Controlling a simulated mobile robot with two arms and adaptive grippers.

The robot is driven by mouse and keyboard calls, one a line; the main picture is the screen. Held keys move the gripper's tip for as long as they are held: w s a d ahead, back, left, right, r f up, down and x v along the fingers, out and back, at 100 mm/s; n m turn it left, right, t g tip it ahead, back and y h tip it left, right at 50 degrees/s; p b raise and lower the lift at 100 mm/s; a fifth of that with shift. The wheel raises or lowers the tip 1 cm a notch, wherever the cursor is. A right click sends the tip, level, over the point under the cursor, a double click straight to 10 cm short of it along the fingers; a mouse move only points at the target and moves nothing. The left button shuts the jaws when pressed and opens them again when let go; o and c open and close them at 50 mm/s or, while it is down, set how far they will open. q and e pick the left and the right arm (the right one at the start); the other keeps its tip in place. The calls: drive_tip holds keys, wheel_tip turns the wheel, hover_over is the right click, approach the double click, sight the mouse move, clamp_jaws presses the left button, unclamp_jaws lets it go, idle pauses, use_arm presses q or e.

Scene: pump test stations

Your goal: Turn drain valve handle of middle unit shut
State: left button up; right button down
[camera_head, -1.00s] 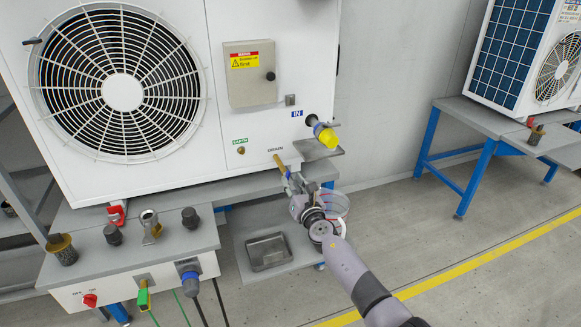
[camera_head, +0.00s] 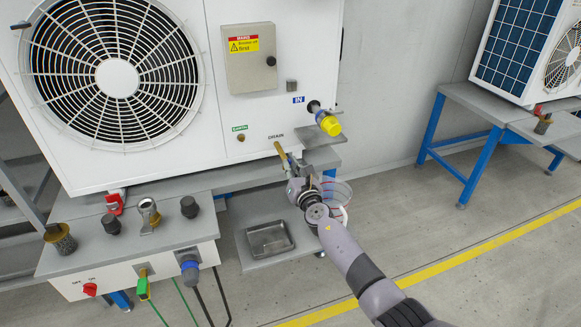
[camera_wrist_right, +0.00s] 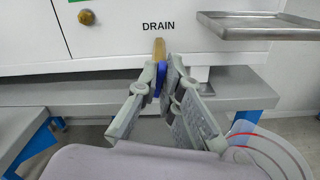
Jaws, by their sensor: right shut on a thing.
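The middle unit is the large white fan unit (camera_head: 232,115) at the left of the head view. Its brass drain pipe (camera_head: 281,152) sticks out below the DRAIN label; it also shows in the right wrist view (camera_wrist_right: 160,47). A blue valve handle (camera_wrist_right: 160,78) sits at the end of the pipe in the wrist view. My right gripper (camera_head: 291,170) is at the valve, and its fingers (camera_wrist_right: 167,75) are shut on the blue handle, partly hiding it. The handle points roughly downward in the wrist view. My left gripper is not in view.
A yellow-capped inlet fitting (camera_head: 328,123) and a small grey shelf (camera_head: 324,140) are just above right. A clear bucket (camera_head: 337,192) stands below, beside a metal tray (camera_head: 269,239). A bench with plugs (camera_head: 75,225) is at the left. Open floor lies right.

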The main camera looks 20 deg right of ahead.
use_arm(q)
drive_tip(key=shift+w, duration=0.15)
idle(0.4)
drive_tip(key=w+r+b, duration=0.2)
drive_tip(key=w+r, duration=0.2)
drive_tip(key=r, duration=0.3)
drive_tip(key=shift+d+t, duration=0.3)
use_arm(e)
drive_tip(key=shift+d+f+m, duration=0.15)
drive_tip(key=shift+m, duration=3.45)
drive_tip(key=shift+d+f+m, duration=0.1)
drive_tip(key=shift+m, duration=3.5)
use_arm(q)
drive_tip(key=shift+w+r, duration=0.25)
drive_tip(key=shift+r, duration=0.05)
use_arm(e)
drive_tip(key=shift+m, duration=0.3)
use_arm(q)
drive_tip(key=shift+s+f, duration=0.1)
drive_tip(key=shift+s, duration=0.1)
use_arm(e)
drive_tip(key=c, duration=1.8)
unclamp_jaws()
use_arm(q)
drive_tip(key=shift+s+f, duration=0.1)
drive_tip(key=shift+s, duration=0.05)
use_arm(e)
drive_tip(key=shift+o, duration=0.2)
